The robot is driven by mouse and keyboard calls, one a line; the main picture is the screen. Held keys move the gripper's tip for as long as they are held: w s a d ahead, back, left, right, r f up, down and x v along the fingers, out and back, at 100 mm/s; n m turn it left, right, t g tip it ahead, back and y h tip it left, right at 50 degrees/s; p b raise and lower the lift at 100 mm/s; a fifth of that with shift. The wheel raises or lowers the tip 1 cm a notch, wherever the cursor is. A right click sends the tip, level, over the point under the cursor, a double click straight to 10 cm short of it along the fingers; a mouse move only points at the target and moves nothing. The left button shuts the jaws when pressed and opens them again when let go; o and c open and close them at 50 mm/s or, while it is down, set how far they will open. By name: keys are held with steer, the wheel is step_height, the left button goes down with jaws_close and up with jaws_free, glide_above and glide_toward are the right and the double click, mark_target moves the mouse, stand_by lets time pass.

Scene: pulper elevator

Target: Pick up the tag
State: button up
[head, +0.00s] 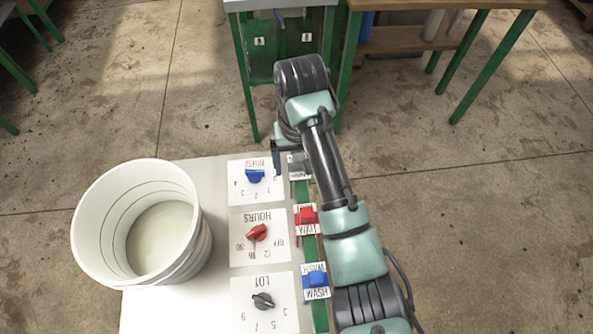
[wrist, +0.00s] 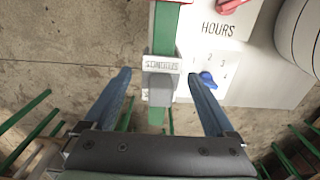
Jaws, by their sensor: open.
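Three tags hang on the green rail (head: 304,196) along the table's right edge. In the head view they are a grey one (head: 298,167) at the far end, a red one (head: 306,217) in the middle and a blue one (head: 316,281) nearest. The wrist view shows the grey tag, with a white lettered plate and a grey block (wrist: 160,88), on the rail. My gripper (wrist: 160,76) is open, with one blue finger on each side of the grey tag and visible gaps to it. In the head view my arm partly hides the gripper and this tag.
The pale table (head: 200,174) bears three dial plates: RINSE with a blue knob (head: 255,175), HOURS with a red knob (head: 257,232) and LOT with a black knob (head: 263,300). A white bucket (head: 100,230) stands left. A green-legged bench (head: 410,35) stands beyond.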

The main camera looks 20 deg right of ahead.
steer(key=shift+f, duration=0.65)
steer(key=shift+c, duration=0.3)
jaws_close()
steer(key=shift+r, duration=0.15)
